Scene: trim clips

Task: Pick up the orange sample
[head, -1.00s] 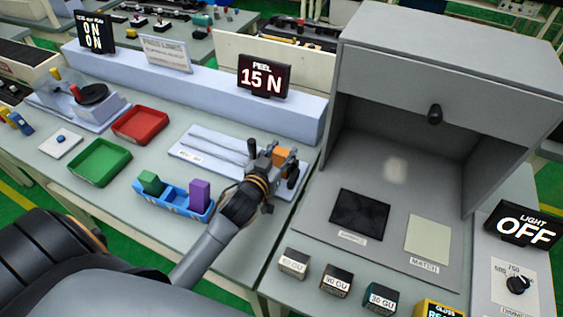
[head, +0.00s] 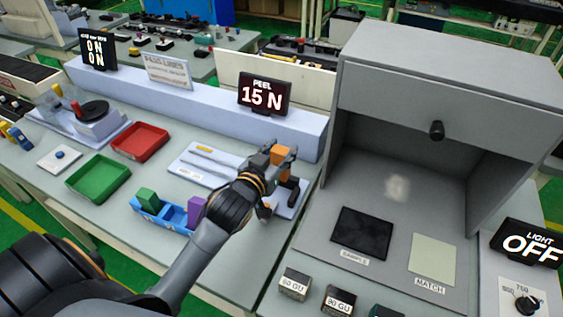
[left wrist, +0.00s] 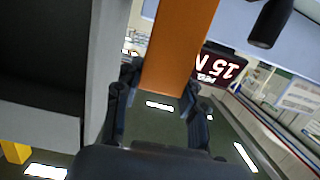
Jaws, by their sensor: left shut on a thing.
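The orange sample (left wrist: 178,45) is a flat-sided orange block between the two fingers of my left gripper (left wrist: 157,100) in the left wrist view. In the head view the left gripper (head: 281,168) is shut on the orange sample (head: 280,154), above the right part of the white peel tester plate (head: 210,170). The fingers and wrist hide part of the sample. My right gripper is in neither view.
A blue tray (head: 151,217) holds a green block (head: 147,199) and a purple block (head: 196,211). Green (head: 98,180) and red (head: 139,142) trays lie left. A grey light booth (head: 430,75) with a dark sample square (head: 361,232) stands right.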

